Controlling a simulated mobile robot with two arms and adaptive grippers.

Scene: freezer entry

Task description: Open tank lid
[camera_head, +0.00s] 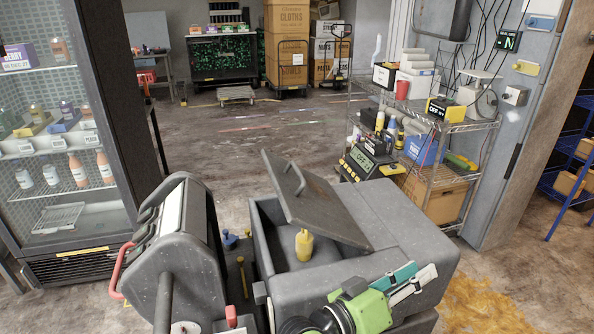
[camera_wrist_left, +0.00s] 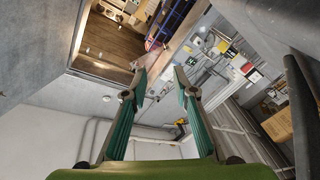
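The grey tank (camera_head: 395,222) stands at the front centre in the head view. Its dark lid (camera_head: 325,210) is tilted up over the opening, with its handle (camera_head: 299,180) near the raised end. A yellow object (camera_head: 304,245) shows inside the opening under the lid. My left gripper (camera_head: 424,272), green with teal fingers, is at the tank's front right, apart from the lid handle. In the left wrist view the left gripper (camera_wrist_left: 160,82) has its fingers spread with nothing between them. Whether it touches the tank cannot be told. My right gripper is in neither view.
A dark machine (camera_head: 180,255) with a red handle stands close left of the tank. A wire shelf (camera_head: 440,180) with bottles and boxes stands behind right. A glass-front fridge (camera_head: 50,150) is at the left. A yellow spill (camera_head: 480,305) lies on the floor at right.

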